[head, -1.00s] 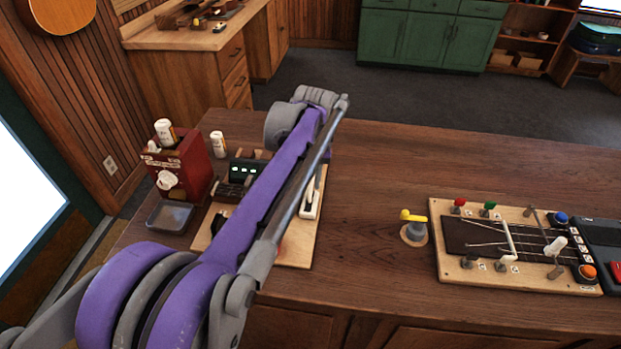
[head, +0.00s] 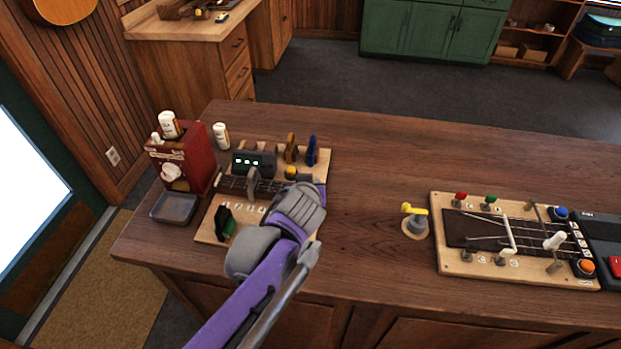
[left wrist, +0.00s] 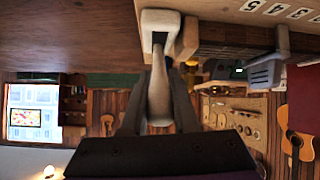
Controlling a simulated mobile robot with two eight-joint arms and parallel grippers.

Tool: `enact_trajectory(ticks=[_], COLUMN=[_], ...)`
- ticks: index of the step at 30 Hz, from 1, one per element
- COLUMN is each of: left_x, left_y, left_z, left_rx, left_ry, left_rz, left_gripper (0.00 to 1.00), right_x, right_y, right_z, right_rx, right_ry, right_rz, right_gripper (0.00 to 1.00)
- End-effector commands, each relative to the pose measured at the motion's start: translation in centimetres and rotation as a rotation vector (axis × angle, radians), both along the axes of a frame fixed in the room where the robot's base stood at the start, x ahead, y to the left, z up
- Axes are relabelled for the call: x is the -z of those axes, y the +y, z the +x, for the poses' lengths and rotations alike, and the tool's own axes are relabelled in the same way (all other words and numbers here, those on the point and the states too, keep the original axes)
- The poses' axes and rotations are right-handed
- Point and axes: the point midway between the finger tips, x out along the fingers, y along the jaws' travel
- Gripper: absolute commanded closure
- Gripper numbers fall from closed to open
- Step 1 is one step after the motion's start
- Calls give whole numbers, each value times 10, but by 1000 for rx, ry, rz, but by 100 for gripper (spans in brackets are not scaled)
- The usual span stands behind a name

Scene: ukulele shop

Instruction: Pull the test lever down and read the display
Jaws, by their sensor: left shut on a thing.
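The display (head: 254,163) is a dark box with small green lit marks at the back of the light wooden test board (head: 212,226). The marks are too small to read. The test lever (left wrist: 160,95) is a pale handle in the left wrist view, by the board's edge. My left gripper (left wrist: 158,75) has its dark fingers closed around this handle. In the head view my left wrist covers the board's front right part and hides the lever and fingertips. My right gripper is not in view.
A red dispenser (head: 183,158) with a grey tray (head: 174,207) stands left of the board. A yellow-topped knob (head: 414,222) and a second board with pegs (head: 470,265) are to the right. The table between them is clear.

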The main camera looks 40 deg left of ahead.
Motion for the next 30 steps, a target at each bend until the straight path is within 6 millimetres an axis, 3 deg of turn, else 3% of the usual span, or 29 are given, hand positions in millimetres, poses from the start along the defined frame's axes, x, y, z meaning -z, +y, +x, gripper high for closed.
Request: enact_trajectory(ticks=[9, 25, 26, 30], left_x=[2, 3, 3, 3], left_y=[-3, -3, -3, -3], left_z=[-5, -6, -6, -6], left_rx=[1, -1, -1, -1], left_ry=[-107, -128, -127, -127], left_rz=[58, 70, 69, 69], left_gripper=[100, 100, 70, 45], right_x=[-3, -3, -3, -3], right_y=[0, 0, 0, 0], right_z=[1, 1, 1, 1], right_rx=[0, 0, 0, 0], right_ry=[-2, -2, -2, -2], right_rz=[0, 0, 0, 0], right_gripper=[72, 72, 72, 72])
